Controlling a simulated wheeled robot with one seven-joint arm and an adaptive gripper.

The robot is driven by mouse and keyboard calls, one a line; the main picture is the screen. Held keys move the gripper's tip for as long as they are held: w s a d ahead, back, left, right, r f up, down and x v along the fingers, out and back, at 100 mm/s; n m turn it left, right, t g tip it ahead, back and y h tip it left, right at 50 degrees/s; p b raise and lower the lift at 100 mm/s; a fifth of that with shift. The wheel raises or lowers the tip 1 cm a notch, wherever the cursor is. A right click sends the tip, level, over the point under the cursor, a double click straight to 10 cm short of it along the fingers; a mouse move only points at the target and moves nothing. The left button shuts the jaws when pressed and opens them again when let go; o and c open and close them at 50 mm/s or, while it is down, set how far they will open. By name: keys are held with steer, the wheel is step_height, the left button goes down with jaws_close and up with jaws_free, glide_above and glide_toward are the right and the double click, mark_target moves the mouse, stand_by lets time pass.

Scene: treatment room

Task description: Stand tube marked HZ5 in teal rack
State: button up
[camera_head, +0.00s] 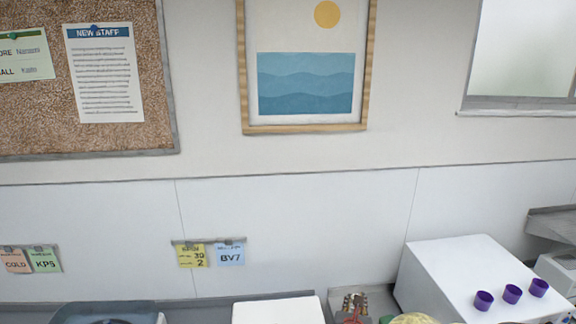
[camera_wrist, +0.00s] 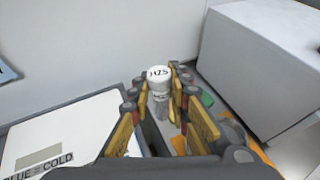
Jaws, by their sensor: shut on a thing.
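In the wrist view, a tube with a white cap (camera_wrist: 159,73) marked HZ5 stands between the fingers of my gripper (camera_wrist: 160,86). The gripper is shut on it, with one finger on each side just below the cap. The tube looks roughly upright, and its lower part is hidden by the fingers. A small green piece (camera_wrist: 207,98) shows just right of the fingers; I cannot tell what it belongs to. I cannot make out a teal rack in either view.
A white box (camera_wrist: 262,70) stands close on the right; a lower white-topped one (camera_wrist: 62,128), labelled BLUE = COLD, is on the left. In the head view, three purple cups (camera_head: 511,293) sit on the right-hand white box (camera_head: 450,262). A wall (camera_head: 300,225) rises behind.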

step_height(320, 180, down, 17)
steer(key=b, duration=1.6)
steer(key=shift+a, duration=0.2)
